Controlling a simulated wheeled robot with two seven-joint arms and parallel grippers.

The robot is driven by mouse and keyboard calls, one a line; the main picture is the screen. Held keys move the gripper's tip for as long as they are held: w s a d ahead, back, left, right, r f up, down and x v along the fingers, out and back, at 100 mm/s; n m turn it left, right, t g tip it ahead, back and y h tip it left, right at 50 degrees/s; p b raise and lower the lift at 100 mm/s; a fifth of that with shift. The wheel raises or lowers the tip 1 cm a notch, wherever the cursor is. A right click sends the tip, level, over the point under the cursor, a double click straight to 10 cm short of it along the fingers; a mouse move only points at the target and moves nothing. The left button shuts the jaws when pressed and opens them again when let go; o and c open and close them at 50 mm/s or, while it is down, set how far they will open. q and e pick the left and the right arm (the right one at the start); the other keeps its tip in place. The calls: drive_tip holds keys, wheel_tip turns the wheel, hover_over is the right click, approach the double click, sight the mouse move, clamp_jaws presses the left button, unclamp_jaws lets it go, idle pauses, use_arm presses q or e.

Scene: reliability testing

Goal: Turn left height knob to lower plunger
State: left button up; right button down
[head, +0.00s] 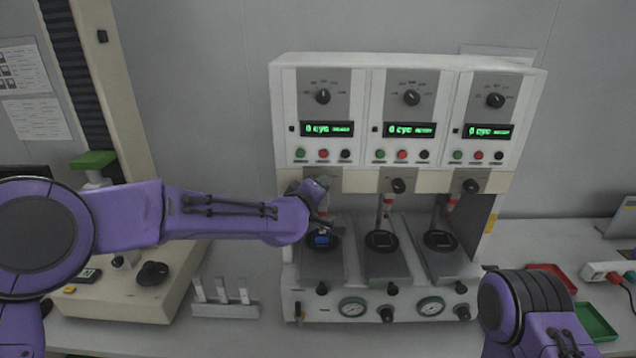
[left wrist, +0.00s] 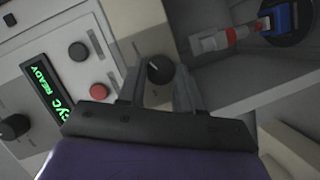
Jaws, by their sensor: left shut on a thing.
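The left height knob (left wrist: 160,69) is a dark round knob on the machine's front. In the left wrist view it sits between the fingers of my left gripper (left wrist: 157,84), which is shut on it. In the head view my left gripper (head: 318,190) is at the left station and hides this knob. The left plunger (left wrist: 222,39), white with a red band, shows in the left wrist view. Its tip is close to a blue part (left wrist: 281,17) on a dark round plate; I cannot tell if they touch. The blue part also shows in the head view (head: 321,240). My right gripper is out of view.
The three-station machine (head: 408,60) has green displays; matching knobs sit at the middle (head: 398,186) and right (head: 471,186) stations. A white rack (head: 224,309) stands left of it, beside a tall beige machine (head: 118,300). Red (head: 553,279) and green (head: 597,322) trays lie at right.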

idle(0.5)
use_arm(q)
drive_tip(key=o, duration=1)
drive_tip(key=shift+o, duration=0.2)
drive_tip(key=shift+s, duration=0.1)
drive_tip(key=b+v, duration=0.4)
drive_tip(key=v, duration=0.6)
drive_tip(key=shift+s, duration=0.2)
